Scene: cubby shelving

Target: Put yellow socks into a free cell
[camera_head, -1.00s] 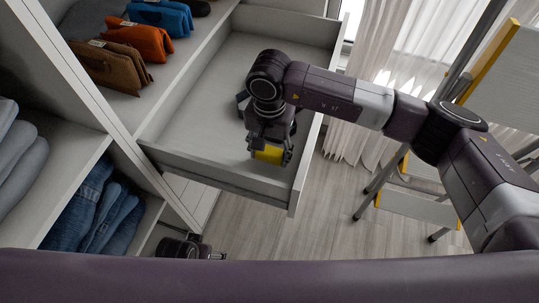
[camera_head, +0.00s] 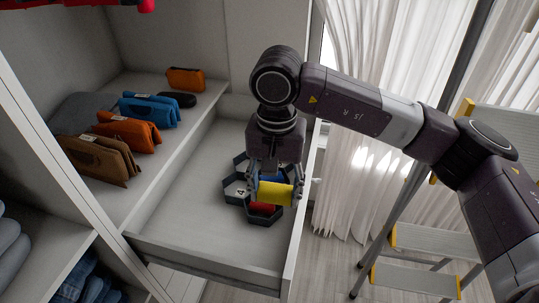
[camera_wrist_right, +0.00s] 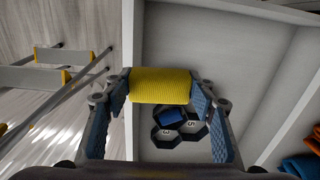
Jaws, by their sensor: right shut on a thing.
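The yellow socks (camera_head: 275,194) are a rolled bundle between the fingers of my right gripper (camera_head: 276,190). The gripper is shut on them and holds them above the open drawer. The socks also show in the right wrist view (camera_wrist_right: 160,86), with a finger at each end. Below is a dark organizer with hexagonal cells (camera_head: 238,198). One cell holds a blue roll (camera_wrist_right: 172,115) and another a red roll (camera_head: 262,207). Two cells in the wrist view look empty. The socks and gripper hide part of the organizer. My left gripper is not in view.
The open drawer (camera_head: 205,253) has raised walls around the organizer; its floor is otherwise bare. A shelf on the left carries orange, blue and brown folded items (camera_head: 100,160). A stepladder (camera_head: 430,240) and curtains (camera_head: 375,60) stand to the right.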

